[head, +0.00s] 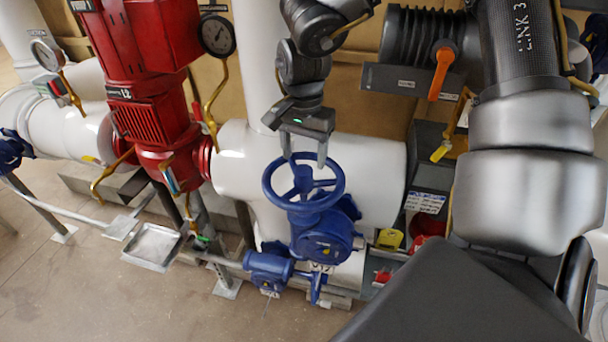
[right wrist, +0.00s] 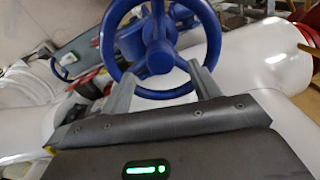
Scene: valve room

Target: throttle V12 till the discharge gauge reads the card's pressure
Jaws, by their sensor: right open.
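A blue handwheel valve (head: 304,190) stands on the white pipe in the middle of the head view. A tag below it is partly hidden and seems to start "V1". My right gripper (head: 305,160) points down at the wheel's far rim with its fingers apart. In the right wrist view, the wheel rim (right wrist: 160,94) passes between the open fingers (right wrist: 160,80); I cannot tell whether they touch it. A dark-faced gauge (head: 218,35) sits right of the red pump, and a pale gauge (head: 45,55) sits left; both readings are too small. A white written card (head: 425,203) is right of the valve. My left gripper is out of view.
The red pump (head: 150,90) stands left of the valve. A smaller blue valve (head: 268,270) sits low in front. An orange lever (head: 440,72) and a yellow-handled lever (head: 440,152) are at right. A metal tray (head: 153,247) is near the floor. Floor at lower left is clear.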

